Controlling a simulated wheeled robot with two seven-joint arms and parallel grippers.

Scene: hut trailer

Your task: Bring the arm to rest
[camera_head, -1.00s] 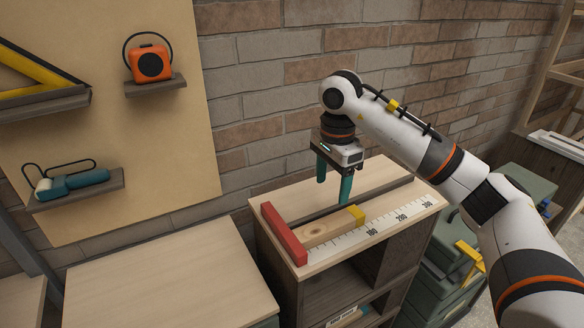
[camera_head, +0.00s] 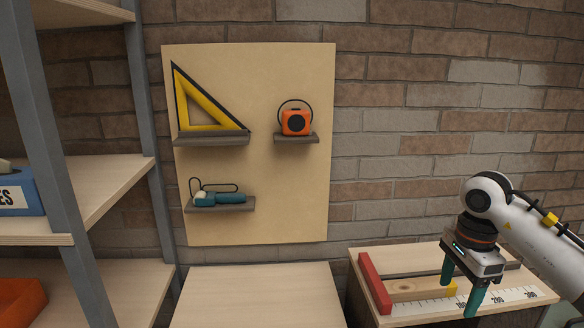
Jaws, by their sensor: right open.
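My right arm (camera_head: 540,240) comes in from the right edge. My right gripper (camera_head: 462,290) points down with its two teal fingers apart and nothing between them. It is over the wooden cabinet top (camera_head: 418,262) that bears a measuring jig. The jig has a red stop (camera_head: 374,284), a white ruler strip (camera_head: 515,294) and a wooden piece (camera_head: 403,287) with a yellow end (camera_head: 446,288) lying by the stop. The fingers hide part of the ruler and the yellow end. Whether the fingertips touch the top cannot be told. My left gripper is out of view.
A pegboard panel (camera_head: 290,205) holds a yellow triangle (camera_head: 200,110), an orange tape measure (camera_head: 296,121) and a teal tool (camera_head: 219,198) on small shelves. A bare wooden worktop (camera_head: 255,295) stands below. A shelf rack (camera_head: 95,190) with a blue box (camera_head: 18,190) and orange bin (camera_head: 18,300) is at left.

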